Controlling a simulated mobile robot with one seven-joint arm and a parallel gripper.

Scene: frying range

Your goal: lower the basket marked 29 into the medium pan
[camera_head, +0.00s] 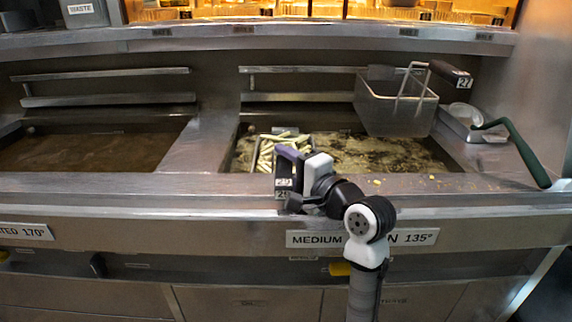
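The basket marked 29 (259,156) holds pale fries (284,146). It sits low in the left part of the medium pan (440,164), with oil around it; its lower part is hidden. The fingertips are partly hidden by the handle and my wrist. A label on the front panel reads MEDIUM and 135°, partly covered by my arm.
A basket marked 27 (395,108) hangs at the rail above the pan's right side. A green-handled tool (518,146) and a metal tray (470,122) are at the right. Another oil pan (85,150) is at the left. Crumbs lie on the front ledge.

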